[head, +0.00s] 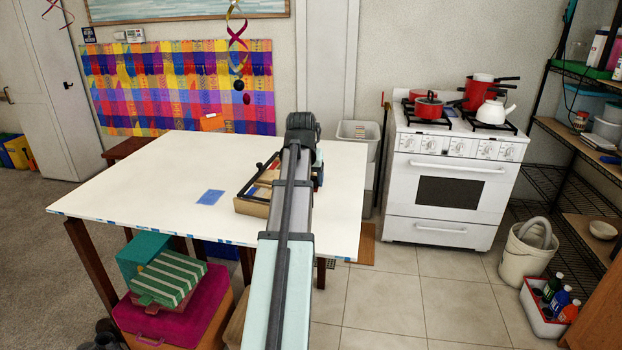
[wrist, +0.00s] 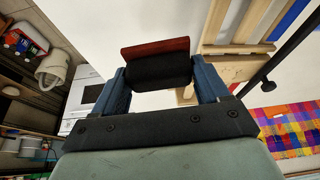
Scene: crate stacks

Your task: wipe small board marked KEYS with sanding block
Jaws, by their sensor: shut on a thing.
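My gripper (wrist: 163,80) is shut on a block with a black body and a dark red face (wrist: 155,48), which looks like the sanding block. The block sits between the two blue fingers in the wrist view, with the white tabletop behind it. I cannot make out a board marked KEYS in either view.
A wooden tray (head: 251,208) with a black bar over it stands on the white table (head: 140,185), left of my arm. A blue cloth (head: 209,197) lies flat nearby. The table's left part is clear. A white stove (head: 448,190) and a grey bin (head: 357,131) stand beyond the right side.

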